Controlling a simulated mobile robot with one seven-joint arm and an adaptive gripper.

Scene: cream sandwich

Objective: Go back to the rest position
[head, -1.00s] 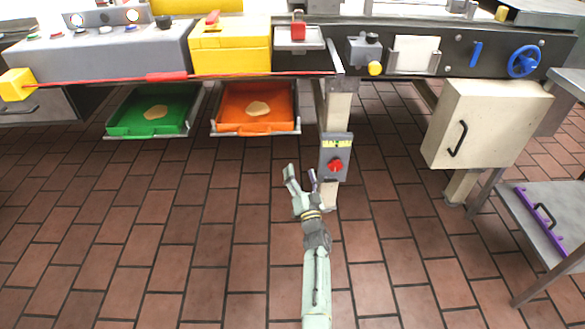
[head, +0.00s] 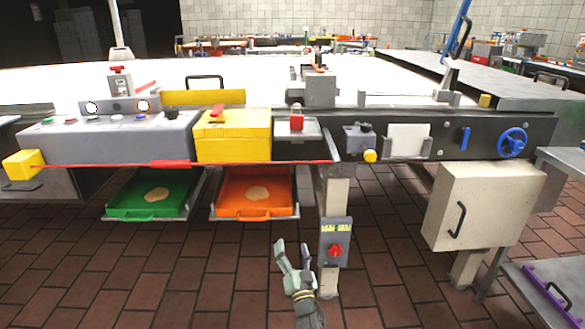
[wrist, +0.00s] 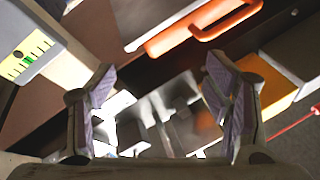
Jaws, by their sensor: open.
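My gripper (head: 292,258) is open and empty in the head view. It is raised over the tiled floor, in front of the workbench and left of the grey switch box with the red knob (head: 336,250). In the wrist view my gripper (wrist: 162,100) shows its two fingers spread wide with nothing between them. The orange tray's handle (wrist: 225,20) shows beyond the fingers at the top. The yellow level scale (wrist: 27,55) of the switch box shows at the upper left.
The green tray (head: 117,212) and the orange tray (head: 226,209), each with a flat tan piece, hang under the workbench. The floor (head: 180,290) in front is clear.

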